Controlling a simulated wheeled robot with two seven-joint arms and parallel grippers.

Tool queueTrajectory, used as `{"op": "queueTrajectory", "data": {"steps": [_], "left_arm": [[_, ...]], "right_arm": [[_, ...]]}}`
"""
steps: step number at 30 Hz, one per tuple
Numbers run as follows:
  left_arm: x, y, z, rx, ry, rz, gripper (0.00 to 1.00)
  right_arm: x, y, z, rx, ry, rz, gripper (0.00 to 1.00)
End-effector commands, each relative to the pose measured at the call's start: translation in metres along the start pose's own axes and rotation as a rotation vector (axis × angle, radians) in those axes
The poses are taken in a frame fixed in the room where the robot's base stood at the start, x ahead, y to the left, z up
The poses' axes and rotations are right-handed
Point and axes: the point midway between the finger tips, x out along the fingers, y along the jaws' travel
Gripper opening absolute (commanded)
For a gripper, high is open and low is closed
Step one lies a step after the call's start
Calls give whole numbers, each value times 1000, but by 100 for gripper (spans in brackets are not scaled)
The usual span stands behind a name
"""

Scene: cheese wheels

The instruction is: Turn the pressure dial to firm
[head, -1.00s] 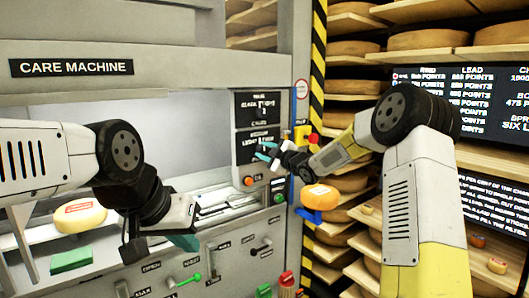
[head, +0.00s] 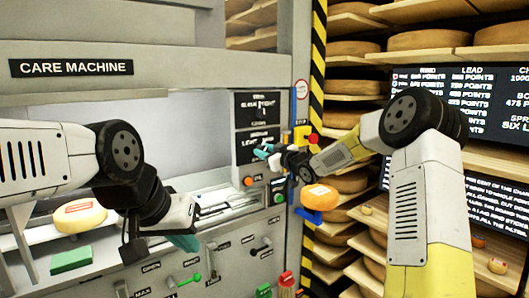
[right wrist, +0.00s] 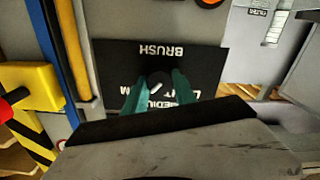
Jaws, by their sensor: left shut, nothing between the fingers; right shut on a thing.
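The pressure dial (right wrist: 155,80) is a small dark knob with a white mark, on a black label plate. The plate's upside-down words include "BRUSH", and other lettering is partly covered by my fingers. My right gripper (right wrist: 155,93) has its teal fingers on either side of the knob and is shut on it. In the head view, my right gripper (head: 264,152) is at the lower black plate (head: 256,138) on the machine's panel; the dial is too small to read there. My left gripper (head: 187,240) is shut and empty in front of the machine's lower left part.
A cheese wheel (head: 78,215) and a green block (head: 71,260) are on the left. An orange button (head: 248,181) is below the plate. A yellow box with a red knob (head: 302,134) and an orange cheese on a blue holder (head: 320,197) are beside the panel. Cheese shelves stand right.

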Motion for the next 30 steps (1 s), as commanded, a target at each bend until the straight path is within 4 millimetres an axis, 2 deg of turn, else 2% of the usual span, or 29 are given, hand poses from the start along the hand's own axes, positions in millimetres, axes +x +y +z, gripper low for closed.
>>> {"op": "queueTrajectory", "data": {"steps": [9, 23, 24, 27, 30], "left_arm": [[0, 0, 0, 0, 0, 0, 0], [0, 0, 0, 0, 0, 0, 0], [0, 0, 0, 0, 0, 0, 0], [0, 0, 0, 0, 0, 0, 0], [0, 0, 0, 0, 0, 0, 0]], "right_arm": [[0, 0, 2, 97, -3, 0, 0], [0, 0, 2, 110, -4, 0, 0], [0, 0, 2, 110, -4, 0, 38], [0, 0, 2, 110, -3, 0, 54], [0, 0, 1, 109, -2, 0, 54]]}}
